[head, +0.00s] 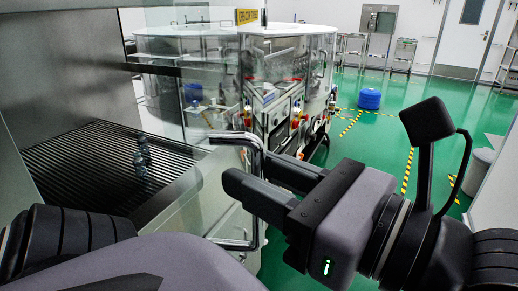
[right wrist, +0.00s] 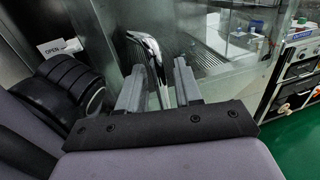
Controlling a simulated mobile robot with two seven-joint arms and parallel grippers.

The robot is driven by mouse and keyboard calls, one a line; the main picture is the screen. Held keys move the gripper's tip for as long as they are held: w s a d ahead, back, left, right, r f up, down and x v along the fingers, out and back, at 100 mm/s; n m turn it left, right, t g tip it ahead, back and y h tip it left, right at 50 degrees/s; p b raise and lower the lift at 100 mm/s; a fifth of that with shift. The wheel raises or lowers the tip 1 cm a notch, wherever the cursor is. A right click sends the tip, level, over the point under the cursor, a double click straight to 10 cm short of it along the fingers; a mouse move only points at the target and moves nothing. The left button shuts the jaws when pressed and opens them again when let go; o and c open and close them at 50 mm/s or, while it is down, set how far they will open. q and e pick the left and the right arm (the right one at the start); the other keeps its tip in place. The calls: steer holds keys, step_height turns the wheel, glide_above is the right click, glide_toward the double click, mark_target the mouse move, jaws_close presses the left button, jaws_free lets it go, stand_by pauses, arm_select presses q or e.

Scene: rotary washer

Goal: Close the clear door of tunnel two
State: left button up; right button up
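The clear door (head: 205,190) of the tunnel is a glass panel. It stands swung out from the steel opening on the left in the head view. Its bent metal handle (head: 236,139) is on the panel's near edge. My right gripper (head: 250,168) is at the handle with its two fingers apart. In the right wrist view, the handle (right wrist: 143,42) runs down between the spread fingers of my right gripper (right wrist: 158,74). I cannot tell whether either finger touches it. My left gripper is out of view.
The dark ribbed tunnel floor (head: 85,165) lies inside the steel opening, with a small dark object (head: 143,165) on it. A round glazed machine (head: 285,90) stands behind the door.

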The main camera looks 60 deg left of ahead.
steer(key=b+v, duration=0.1)
steer(key=v, duration=0.5)
steer(key=shift+d, duration=0.25)
steer(key=shift+w, duration=0.1)
